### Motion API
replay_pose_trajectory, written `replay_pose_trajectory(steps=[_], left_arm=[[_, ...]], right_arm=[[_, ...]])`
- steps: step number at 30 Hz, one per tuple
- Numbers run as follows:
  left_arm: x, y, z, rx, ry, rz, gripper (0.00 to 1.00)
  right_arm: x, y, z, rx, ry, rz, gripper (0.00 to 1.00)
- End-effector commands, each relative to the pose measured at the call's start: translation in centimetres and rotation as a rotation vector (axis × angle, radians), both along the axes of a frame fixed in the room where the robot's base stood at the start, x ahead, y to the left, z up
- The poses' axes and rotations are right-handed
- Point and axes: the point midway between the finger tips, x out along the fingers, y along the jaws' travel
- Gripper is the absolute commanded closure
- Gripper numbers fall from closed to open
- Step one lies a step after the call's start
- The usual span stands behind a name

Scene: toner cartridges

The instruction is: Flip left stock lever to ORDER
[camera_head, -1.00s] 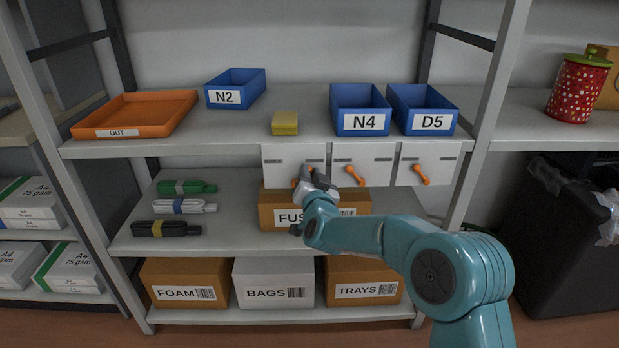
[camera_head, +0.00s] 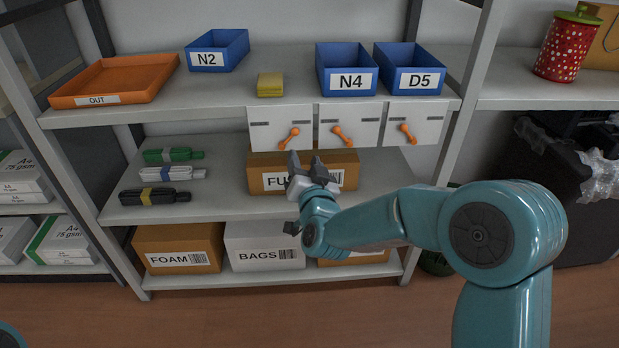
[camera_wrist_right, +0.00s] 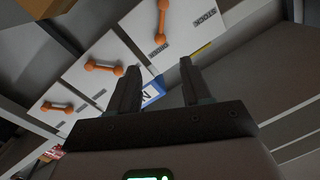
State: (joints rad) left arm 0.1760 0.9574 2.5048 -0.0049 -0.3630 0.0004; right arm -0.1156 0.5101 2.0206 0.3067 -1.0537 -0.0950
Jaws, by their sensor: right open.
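The left stock lever (camera_head: 289,138) is an orange handle on a white plate (camera_head: 262,122) under the shelf edge. It slants from upper right to lower left. The middle lever (camera_head: 342,135) and right lever (camera_head: 408,133) slant the other way, down to the right. My right gripper (camera_head: 305,163) is open and empty, below and in front of the left plate, apart from the lever. In the right wrist view its fingers (camera_wrist_right: 158,70) stand apart, with the left lever (camera_wrist_right: 162,20) beyond them. My left gripper is out of view.
A FUSER-like labelled box (camera_head: 262,160) sits behind my right gripper on the middle shelf. Blue bins N4 (camera_head: 347,80) and D5 (camera_head: 415,82) and a yellow block (camera_head: 270,85) stand above the levers. Free room lies in front of the shelf.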

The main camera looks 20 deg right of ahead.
Motion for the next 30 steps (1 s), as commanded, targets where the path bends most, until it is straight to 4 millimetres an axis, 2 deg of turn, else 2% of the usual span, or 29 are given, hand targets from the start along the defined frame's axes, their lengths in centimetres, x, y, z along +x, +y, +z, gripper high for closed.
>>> replay_pose_trajectory(steps=[3, 9, 26, 28, 29, 30], left_arm=[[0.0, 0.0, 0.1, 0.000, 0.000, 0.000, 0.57], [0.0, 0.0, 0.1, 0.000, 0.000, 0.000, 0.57], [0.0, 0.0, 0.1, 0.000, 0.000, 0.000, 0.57], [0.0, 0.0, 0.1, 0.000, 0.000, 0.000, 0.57], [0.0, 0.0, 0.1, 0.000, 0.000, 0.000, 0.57], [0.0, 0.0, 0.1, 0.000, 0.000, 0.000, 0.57]], right_arm=[[-2.6, 0.5, 0.0, 0.000, 0.000, 0.001, 0.52], [-5.1, 0.8, -0.1, 0.000, 0.001, 0.000, 0.52], [-5.5, 0.6, -0.3, 0.001, 0.004, -0.007, 0.52], [-5.3, -0.2, -1.8, -0.002, 0.032, -0.022, 0.52], [-5.3, -0.6, -3.0, -0.004, 0.056, -0.030, 0.52], [-5.3, -1.2, -5.1, -0.008, 0.097, -0.040, 0.52]])
